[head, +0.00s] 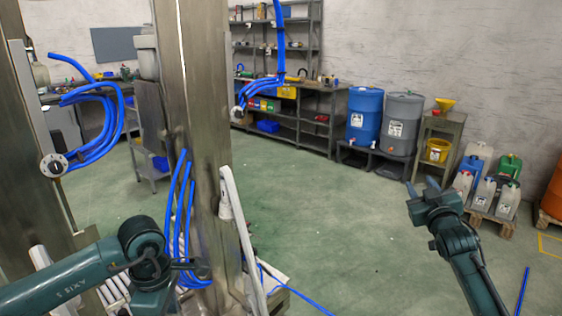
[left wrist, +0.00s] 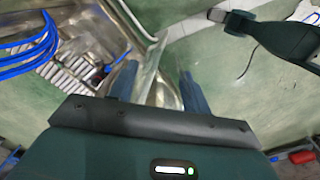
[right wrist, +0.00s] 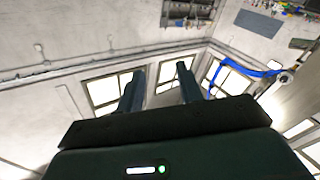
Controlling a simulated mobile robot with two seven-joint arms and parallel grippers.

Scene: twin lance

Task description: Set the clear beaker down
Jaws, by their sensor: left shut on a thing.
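In the left wrist view the clear beaker (left wrist: 158,84) shows as a see-through, glassy shape between the two fingers of my left gripper (left wrist: 158,88). The left gripper is shut on it. In the head view my left wrist is at the lower left, in front of the metal column, and I cannot make out the beaker there. My right gripper (head: 430,190) is raised over the floor at the right of the head view. In the right wrist view its fingers (right wrist: 158,85) are apart with nothing between them.
A metal frame with blue hoses (head: 95,120) stands close at the left. A blue drum (head: 364,112), a grey drum (head: 402,120) and several jugs (head: 485,180) stand along the back right. The green floor (head: 330,220) in the middle is clear.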

